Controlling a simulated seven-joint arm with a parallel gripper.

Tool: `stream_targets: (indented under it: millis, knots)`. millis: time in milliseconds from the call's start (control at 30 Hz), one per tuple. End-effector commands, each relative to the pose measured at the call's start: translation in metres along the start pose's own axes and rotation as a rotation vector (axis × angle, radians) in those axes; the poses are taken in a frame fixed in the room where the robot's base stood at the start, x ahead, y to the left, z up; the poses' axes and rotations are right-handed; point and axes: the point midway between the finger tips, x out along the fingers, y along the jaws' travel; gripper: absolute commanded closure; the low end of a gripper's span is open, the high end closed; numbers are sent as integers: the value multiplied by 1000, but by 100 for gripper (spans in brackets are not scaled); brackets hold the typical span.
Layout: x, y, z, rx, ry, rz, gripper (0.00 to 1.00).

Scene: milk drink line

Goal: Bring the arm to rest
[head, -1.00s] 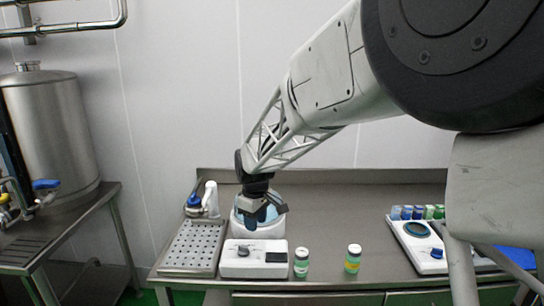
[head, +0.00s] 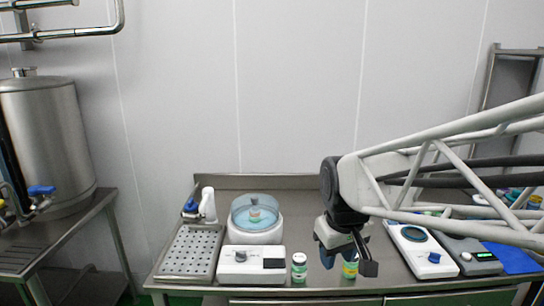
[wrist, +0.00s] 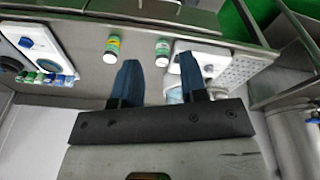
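My gripper (head: 347,262) hangs over the front of the steel bench, right of its middle. In the wrist view its two blue fingers (wrist: 158,80) stand apart with nothing between them. A second bottle with a yellowish label (head: 350,271) is partly hidden behind my gripper in the head view. In the wrist view both bottles stand beyond the fingertips, apart from them.
A white round bath with a clear bluish wall (head: 257,238) holds a small bottle. A white control box (head: 251,265) stands before it, a perforated tray (head: 188,252) at left. A white device with a round dark top (head: 420,255) stands at right. Bench (head: 300,183) is clear behind.

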Motion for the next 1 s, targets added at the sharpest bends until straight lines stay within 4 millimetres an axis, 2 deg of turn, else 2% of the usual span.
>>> stream_targets:
  millis: [33, 300, 500, 700, 1000]
  knots:
    - [-4, 2, 16, 33, 9, 4, 61]
    - [-9, 4, 91, 217, 40, 22, 61]
    - [-7, 2, 133, 324, 59, 31, 61]
    - [-4, 1, 151, 372, 67, 35, 61]
    - [-4, 0, 153, 376, 68, 35, 61]
